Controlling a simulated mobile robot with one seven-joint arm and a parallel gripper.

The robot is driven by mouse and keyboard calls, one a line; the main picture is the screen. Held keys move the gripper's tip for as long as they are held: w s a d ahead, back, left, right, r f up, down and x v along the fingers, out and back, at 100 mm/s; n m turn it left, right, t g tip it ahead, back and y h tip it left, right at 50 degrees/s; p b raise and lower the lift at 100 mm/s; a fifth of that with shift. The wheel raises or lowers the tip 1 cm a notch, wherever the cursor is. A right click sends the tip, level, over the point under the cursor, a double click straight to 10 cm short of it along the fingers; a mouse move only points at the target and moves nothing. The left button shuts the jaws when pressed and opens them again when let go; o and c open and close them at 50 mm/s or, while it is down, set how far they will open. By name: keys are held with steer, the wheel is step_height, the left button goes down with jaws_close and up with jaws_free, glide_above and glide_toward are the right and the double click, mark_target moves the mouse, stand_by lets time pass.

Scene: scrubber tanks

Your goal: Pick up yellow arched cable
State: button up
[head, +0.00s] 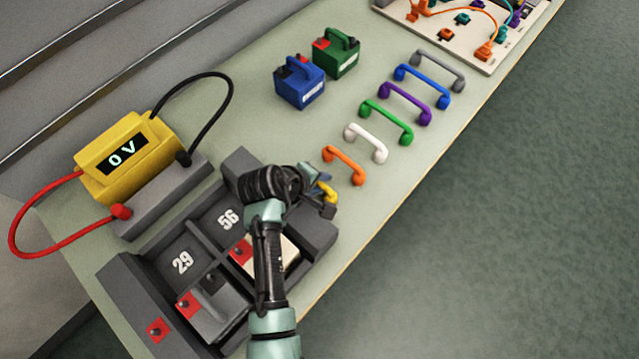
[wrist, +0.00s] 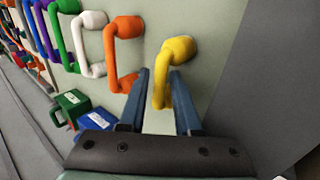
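The yellow arched cable (wrist: 160,88) stands on the pale green table at the end of a row of arched cables. In the wrist view it lies between the two fingers of my gripper (wrist: 160,78), which are apart on either side of it. A small gap shows beside the cable, so the fingers do not look closed on it. In the head view my gripper (head: 320,190) is at the yellow cable (head: 329,193), and my arm hides most of the cable.
An orange cable (head: 343,164) stands close beside the yellow one, then a white cable (head: 366,141) and several others. A dark battery holder (head: 128,290) lies under my arm. A yellow voltmeter (head: 128,158) and blue (head: 299,84) and green (head: 336,55) batteries stand further off.

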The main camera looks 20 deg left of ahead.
jaws_close()
stand_by(0.4)
